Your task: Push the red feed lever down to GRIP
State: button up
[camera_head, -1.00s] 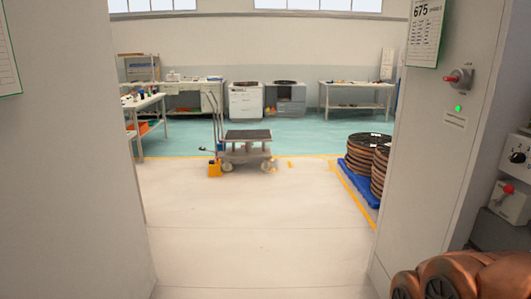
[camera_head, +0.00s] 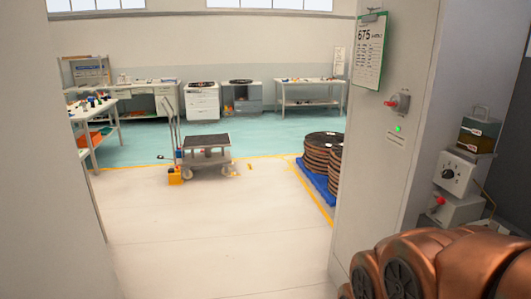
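My gripper is not in view. Two red-handled parts show on the right, and I cannot tell which, if either, is the red feed lever. One is a small red knob (camera_head: 440,201) on a pale grey box at the right, below a white box with a black dial (camera_head: 458,174). The other is a red-tipped switch (camera_head: 391,103) on the pale wall panel, above a green light (camera_head: 398,129). No GRIP marking is readable.
A doorway opens onto a clear pale floor (camera_head: 200,240). A grey cart (camera_head: 206,155) stands beyond it. Dark reels (camera_head: 322,152) sit on a blue pallet (camera_head: 315,184) to the right. A clipboard (camera_head: 370,52) hangs on the wall panel. Workbenches line the back wall.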

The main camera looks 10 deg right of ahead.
aim_at(440, 200)
jog(key=z, duration=0.85)
jog(key=k, duration=0.6)
jog(key=u, duration=1)
jog(key=i, duration=1.2)
jog(key=z, duration=0.6)
